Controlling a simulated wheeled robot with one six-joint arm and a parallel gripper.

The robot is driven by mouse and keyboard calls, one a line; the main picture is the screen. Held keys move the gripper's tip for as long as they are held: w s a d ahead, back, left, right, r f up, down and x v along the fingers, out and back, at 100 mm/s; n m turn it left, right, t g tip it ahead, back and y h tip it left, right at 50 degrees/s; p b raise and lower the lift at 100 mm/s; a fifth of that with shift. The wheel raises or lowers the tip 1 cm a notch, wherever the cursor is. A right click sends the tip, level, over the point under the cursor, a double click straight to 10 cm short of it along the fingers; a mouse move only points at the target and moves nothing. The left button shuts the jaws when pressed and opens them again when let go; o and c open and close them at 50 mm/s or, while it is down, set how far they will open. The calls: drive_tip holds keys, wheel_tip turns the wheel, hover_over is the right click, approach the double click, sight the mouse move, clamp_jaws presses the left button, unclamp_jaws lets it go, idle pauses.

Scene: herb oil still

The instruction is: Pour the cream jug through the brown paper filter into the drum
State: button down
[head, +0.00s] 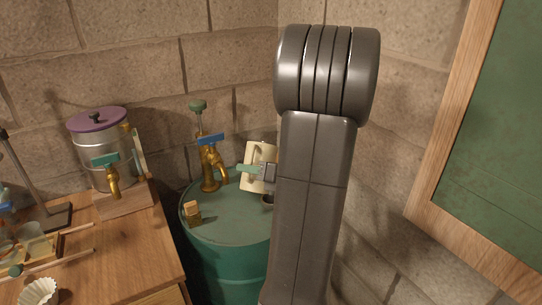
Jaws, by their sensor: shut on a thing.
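The cream jug (256,153) is above the right part of the green drum (225,262), looking tilted. My gripper (262,172) is shut on the jug, and my arm hides part of the jug's right side. A small dark-rimmed brownish opening (267,200) shows on the drum top just below the jug, partly behind my arm. I cannot tell if it holds the brown paper filter. No liquid stream is visible.
The wooden table (135,255) at left bears a purple-lidded metal pot (92,150), a white fluted paper filter (38,292) and glassware. A green wood-framed board (500,150) is at right.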

sight(253, 150)
drive_tip(key=shift+w+r, duration=0.1)
drive_tip(key=shift+w, duration=0.05)
drive_tip(key=shift+w+d+r+m+g+p, duration=0.15)
drive_tip(key=shift+w+r+m+p, duration=0.25)
drive_tip(key=shift+m+p, duration=0.4)
drive_tip(key=shift+w+d+r+m+g+p, duration=0.15)
drive_tip(key=shift+w+r+m+p, duration=0.2)
drive_tip(key=shift+m+p, duration=0.4)
idle(2.7)
drive_tip(key=shift+w+d+r+m+g+p, duration=0.15)
drive_tip(key=shift+w+r+m+p, duration=0.45)
drive_tip(key=shift+p, duration=1.65)
drive_tip(key=shift+w+a+r+m+g+p, duration=0.25)
drive_tip(key=shift+r+p, duration=0.55)
drive_tip(key=shift+p, duration=1.4)
